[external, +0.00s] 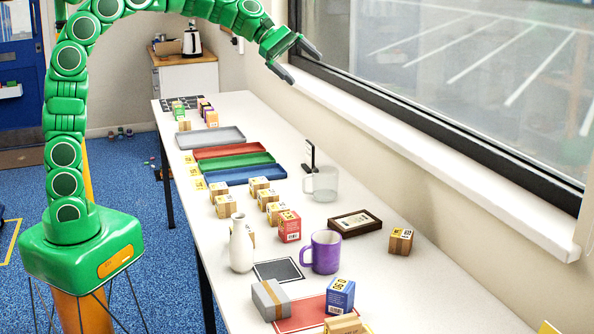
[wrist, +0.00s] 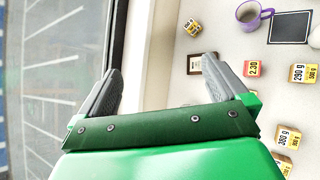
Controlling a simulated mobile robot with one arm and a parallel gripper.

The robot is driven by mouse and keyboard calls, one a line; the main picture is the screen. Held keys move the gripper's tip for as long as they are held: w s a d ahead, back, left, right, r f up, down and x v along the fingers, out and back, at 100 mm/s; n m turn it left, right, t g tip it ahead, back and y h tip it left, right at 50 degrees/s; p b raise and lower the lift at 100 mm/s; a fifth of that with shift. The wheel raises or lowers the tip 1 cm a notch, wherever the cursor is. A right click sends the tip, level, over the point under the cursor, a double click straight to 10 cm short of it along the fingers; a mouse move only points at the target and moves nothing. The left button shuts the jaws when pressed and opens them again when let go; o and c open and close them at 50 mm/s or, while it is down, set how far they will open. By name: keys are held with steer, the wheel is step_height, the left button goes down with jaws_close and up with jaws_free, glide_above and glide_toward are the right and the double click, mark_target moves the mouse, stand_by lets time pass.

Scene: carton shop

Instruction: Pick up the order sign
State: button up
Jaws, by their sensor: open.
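A small dark-framed sign (external: 355,222) with a pale face lies flat on the white table; it looks like the order sign, though its print is too small to read. In the wrist view the framed sign (wrist: 194,64) shows close beside the tip of the right finger, partly hidden by it. My gripper (external: 304,68) is high above the table near the window, well away from the sign, with its fingers apart. In the wrist view my gripper (wrist: 162,66) is open with nothing between its fingers.
A glass mug (external: 322,184), a black upright stand (external: 311,158), a purple mug (external: 323,252), a red box (external: 289,227) and a small carton (external: 400,241) stand around the sign. A white vase (external: 241,245) is nearer the front edge. The window sill (external: 420,157) runs along the back.

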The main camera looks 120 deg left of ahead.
steer(key=s+a+f+n+y, duration=0.1)
steer(key=s+a+n+y, duration=0.2)
steer(key=a, duration=0.7)
steer(key=s+a+n+y, duration=0.1)
steer(key=s+a+n, duration=0.3)
steer(key=a, duration=0.6)
steer(key=n+y, duration=0.5)
steer(key=n, duration=0.4)
glide_above(308, 154)
steer(key=s+d, duration=0.3)
steer(key=d, duration=0.1)
step_height(308, 154, down, 3)
steer(key=shift+g, duration=0.3)
step_height(308, 154, down, 34)
steer(key=shift+s+a+r, duration=0.1)
steer(key=shift+r, duration=0.15)
steer(key=shift+f, duration=0.3)
steer(key=shift+a+f, duration=0.25)
steer(key=shift+x, duration=3.65)
